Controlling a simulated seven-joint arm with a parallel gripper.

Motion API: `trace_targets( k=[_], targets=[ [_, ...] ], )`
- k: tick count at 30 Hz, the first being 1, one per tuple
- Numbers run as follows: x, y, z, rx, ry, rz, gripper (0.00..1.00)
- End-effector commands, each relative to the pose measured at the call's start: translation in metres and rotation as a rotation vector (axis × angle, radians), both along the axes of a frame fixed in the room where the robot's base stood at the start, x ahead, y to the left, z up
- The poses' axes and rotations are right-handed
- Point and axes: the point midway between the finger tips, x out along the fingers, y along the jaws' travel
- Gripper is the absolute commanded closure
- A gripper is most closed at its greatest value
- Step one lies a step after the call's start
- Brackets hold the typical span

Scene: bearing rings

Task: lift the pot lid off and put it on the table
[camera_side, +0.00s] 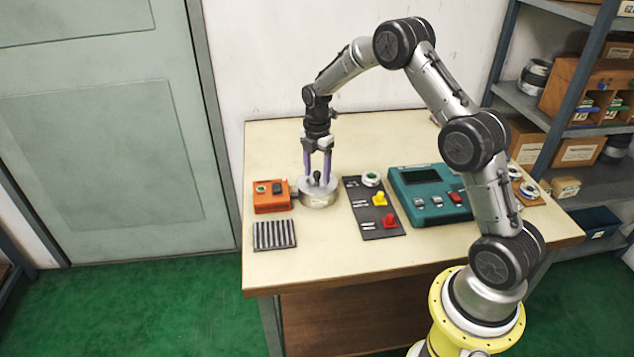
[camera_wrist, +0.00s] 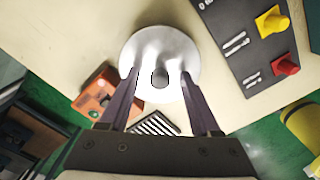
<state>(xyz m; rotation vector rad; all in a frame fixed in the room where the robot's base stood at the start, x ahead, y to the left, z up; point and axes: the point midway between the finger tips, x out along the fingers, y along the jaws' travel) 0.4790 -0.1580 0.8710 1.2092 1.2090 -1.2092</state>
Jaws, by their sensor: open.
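The silver pot (camera_side: 319,198) stands upright on the table, with its round metal lid (camera_side: 311,185) on top. A dark knob (camera_side: 317,176) rises from the middle of the lid. In the wrist view the lid (camera_wrist: 165,52) is a shiny disc and its knob (camera_wrist: 159,78) shows between the fingers. My gripper (camera_side: 317,180) points straight down over the pot, its two purple fingers apart on either side of the knob. In the wrist view my gripper (camera_wrist: 160,100) is open, with visible gaps to the knob. I cannot tell whether the fingertips touch the lid.
An orange box (camera_side: 271,203) stands close left of the pot, with a ribbed grey block (camera_side: 274,235) in front of it. A dark panel (camera_side: 367,217) with yellow and red knobs lies to the right, then a teal device (camera_side: 428,194). The table (camera_side: 276,152) is bare behind the pot.

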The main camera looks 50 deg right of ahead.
Motion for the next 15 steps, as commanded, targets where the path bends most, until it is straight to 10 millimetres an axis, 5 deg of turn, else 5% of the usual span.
trace_targets(
  k=[6,15],
  targets=[
    [-0.0001,0.0001,-0.0003,0.000,0.000,0.000,0.40],
    [0.0000,0.0001,-0.0001,0.000,0.000,0.000,0.94]
  ],
)
